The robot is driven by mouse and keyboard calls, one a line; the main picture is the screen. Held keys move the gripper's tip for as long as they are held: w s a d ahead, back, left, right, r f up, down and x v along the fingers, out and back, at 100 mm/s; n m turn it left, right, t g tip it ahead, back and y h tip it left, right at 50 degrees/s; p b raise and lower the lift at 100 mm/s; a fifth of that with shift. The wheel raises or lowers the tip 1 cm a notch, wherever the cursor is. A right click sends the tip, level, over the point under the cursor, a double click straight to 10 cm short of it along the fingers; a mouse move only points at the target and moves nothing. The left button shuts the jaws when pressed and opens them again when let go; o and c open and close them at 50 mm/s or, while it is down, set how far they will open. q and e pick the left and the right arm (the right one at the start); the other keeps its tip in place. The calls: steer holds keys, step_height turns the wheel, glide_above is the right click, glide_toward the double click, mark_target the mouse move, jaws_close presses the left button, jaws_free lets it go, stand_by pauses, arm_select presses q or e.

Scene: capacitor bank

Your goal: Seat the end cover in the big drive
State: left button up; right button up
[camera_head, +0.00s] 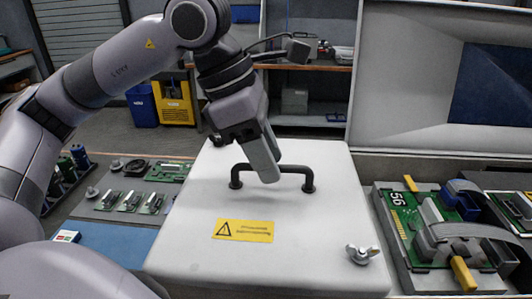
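A large white cover (310,225) with a black bar handle (295,170) and a yellow warning label (244,230) fills the middle of the head view; I take it as the end cover. Its body looks like a wide flat-topped box, and I cannot tell the drive apart from it. My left gripper (268,165) reaches down from above at the middle of the handle. Its near finger crosses in front of the bar and hides part of it. The far finger is hidden, so I cannot tell whether it grips the bar. My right gripper is not in view.
A wing nut (362,254) sits at the cover's front right corner. A green circuit board marked 56 (405,225) with a grey strap lies in a tray to the right. Small boards (130,202) lie on the left. Blue (142,105) and yellow (174,103) bins stand behind.

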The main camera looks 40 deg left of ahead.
arm_select(q)
steer(key=shift+v, duration=3.6)
